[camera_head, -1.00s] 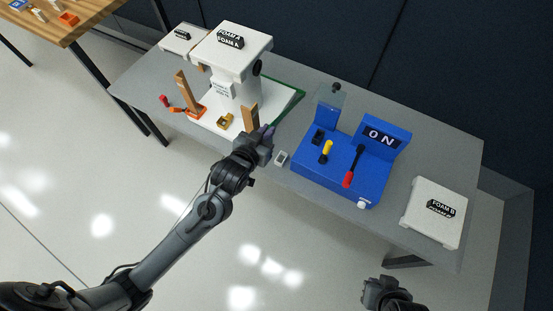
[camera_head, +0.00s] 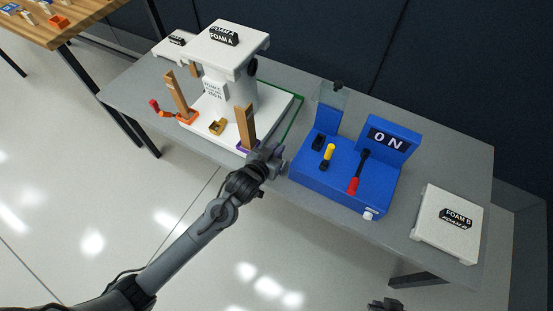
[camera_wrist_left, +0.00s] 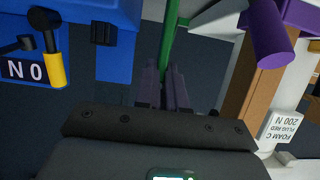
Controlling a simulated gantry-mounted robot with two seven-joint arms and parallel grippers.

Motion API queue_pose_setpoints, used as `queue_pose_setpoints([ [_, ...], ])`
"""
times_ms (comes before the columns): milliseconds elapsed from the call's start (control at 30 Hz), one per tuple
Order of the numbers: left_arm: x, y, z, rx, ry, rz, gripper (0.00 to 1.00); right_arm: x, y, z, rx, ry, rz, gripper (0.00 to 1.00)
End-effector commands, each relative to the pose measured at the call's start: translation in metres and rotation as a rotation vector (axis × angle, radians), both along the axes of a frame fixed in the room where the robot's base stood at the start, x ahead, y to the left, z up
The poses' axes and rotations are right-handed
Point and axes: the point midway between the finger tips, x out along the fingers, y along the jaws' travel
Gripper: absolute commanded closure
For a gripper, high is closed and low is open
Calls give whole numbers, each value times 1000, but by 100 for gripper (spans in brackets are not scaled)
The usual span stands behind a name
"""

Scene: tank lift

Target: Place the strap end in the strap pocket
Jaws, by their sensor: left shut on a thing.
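My left gripper (camera_head: 275,157) is at the front right of the white stand, beside the purple fitting (camera_head: 246,150) with a brown upright strap-like piece (camera_head: 246,122). A second brown piece (camera_head: 175,92) rises from an orange fitting (camera_head: 187,117). A small gold holder (camera_head: 217,127) sits between. I cannot tell which is the strap pocket. My right gripper (camera_head: 385,305) is barely in view.
The blue console (camera_head: 335,180) with yellow and red-tipped levers stands close right of my left gripper. A green edge (camera_head: 292,120) runs beside the white stand (camera_head: 231,95). The white FOAM B block (camera_head: 437,240) is at the right. Grey table (camera_head: 400,215) shows between.

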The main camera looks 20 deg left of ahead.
Motion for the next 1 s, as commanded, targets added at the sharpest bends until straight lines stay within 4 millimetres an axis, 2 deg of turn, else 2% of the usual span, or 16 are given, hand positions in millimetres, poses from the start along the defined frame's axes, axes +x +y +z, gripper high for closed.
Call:
queue_pose_setpoints([
  [333,0,0,-45,0,1,1,100,0,0,-21,1,-1,-1,100],
  [800,0,0,-50,0,1,0,100,0,-2,-20,-8,0,6,100],
  [833,0,0,-50,0,0,0,87,0,-2,-20,-8,0,6,100],
  [1000,0,0,-49,0,0,0,65,0,-2,-20,-8,0,6,100],
])
